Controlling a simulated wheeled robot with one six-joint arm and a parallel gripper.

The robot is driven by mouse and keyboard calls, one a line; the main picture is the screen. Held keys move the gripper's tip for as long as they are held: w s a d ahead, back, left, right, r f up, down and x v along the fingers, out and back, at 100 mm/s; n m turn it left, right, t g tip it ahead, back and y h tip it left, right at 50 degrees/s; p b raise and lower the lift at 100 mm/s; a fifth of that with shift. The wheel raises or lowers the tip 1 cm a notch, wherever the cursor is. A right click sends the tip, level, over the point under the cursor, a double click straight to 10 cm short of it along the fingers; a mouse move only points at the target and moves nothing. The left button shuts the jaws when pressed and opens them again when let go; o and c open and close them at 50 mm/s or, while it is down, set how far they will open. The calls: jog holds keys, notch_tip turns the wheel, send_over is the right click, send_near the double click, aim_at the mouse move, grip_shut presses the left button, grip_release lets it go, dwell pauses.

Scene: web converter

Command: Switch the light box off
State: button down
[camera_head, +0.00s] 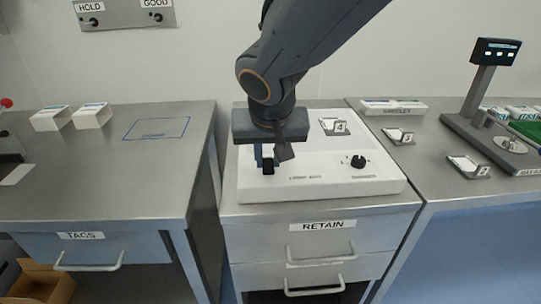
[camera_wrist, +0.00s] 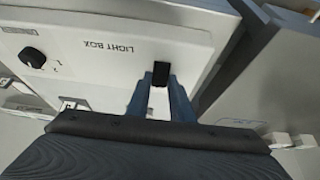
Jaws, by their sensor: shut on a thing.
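The light box (camera_head: 320,180) is a white, flat unit on the middle steel cabinet. Its printed name shows upside down in the wrist view, on the white panel (camera_wrist: 100,62). Its small black switch (camera_head: 268,167) is at the left of the panel; it also shows in the wrist view (camera_wrist: 160,73). My gripper (camera_head: 272,156) points down over this left part, its two blue-grey fingers (camera_wrist: 161,98) shut on the switch. The switch's lower part is hidden between the fingers, and I cannot tell its position. The panel shows no clear glow.
A black dimmer knob (camera_head: 357,161) is on the box's right side. A small holder marked 4 (camera_head: 338,127) stands at its back. Left is a steel table (camera_head: 100,180) with white boxes (camera_head: 92,115). Right is a bench with a display (camera_head: 495,52) and small holders.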

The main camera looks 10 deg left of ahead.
jog(key=c, duration=1.6)
grip_release()
jog(key=shift+o, duration=0.2)
jog(key=v, duration=0.7)
jog(key=shift+r, duration=0.4)
jog(key=shift+s+d, duration=0.1)
